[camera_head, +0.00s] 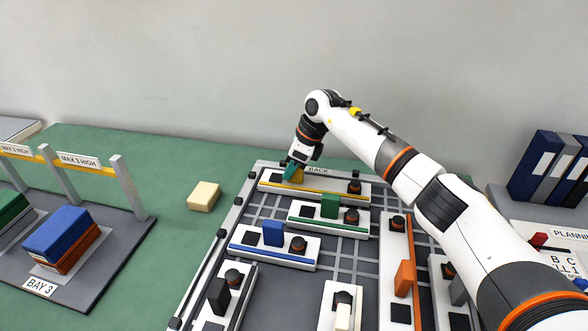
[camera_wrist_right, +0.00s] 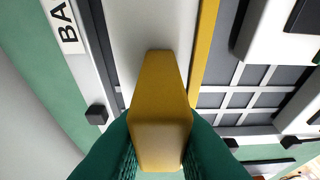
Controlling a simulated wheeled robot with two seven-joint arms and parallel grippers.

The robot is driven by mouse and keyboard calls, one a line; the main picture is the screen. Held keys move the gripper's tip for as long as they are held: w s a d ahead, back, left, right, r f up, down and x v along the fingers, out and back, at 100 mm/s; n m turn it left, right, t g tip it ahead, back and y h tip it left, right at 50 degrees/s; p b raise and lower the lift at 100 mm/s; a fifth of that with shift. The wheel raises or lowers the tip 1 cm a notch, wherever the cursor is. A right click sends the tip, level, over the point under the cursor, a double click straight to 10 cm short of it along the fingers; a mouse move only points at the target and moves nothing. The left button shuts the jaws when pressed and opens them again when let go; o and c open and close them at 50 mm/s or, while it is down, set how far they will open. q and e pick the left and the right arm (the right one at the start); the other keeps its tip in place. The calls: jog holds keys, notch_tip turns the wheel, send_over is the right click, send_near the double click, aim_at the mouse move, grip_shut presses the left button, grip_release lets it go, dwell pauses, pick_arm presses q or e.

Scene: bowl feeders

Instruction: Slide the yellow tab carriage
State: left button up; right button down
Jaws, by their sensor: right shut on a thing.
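The yellow tab carriage (camera_head: 322,188) is a long white block with a yellow stripe, lying crosswise at the back of the gridded board, by the BACK label. Its upright yellow tab (camera_head: 298,175) stands near its left end, and a dark round knob is at its right end. My right gripper (camera_head: 291,171) has its teal fingers on both sides of the tab, shut on it. In the right wrist view the yellow tab (camera_wrist_right: 160,100) fills the space between the fingers. My left gripper is not in view.
Just in front lie the green tab carriage (camera_head: 330,219) and the blue tab carriage (camera_head: 272,248). An orange tab carriage (camera_head: 403,275) lies lengthwise to the right. Left of the board are a loose cream block (camera_head: 203,196) and a bay with stacked blocks (camera_head: 60,235).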

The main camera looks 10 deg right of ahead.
aim_at(306, 183)
jog(key=shift+w+a+r, duration=0.1)
jog(key=shift+a+r, duration=0.1)
jog(key=c, duration=1.6)
grip_release()
jog(key=shift+o, duration=1.4)
jog(key=shift+w+a+f, duration=0.1)
jog(key=shift+a, duration=0.05)
jog(key=shift+d, duration=0.2)
jog(key=v, duration=1.2)
jog(key=shift+a+f, duration=0.1)
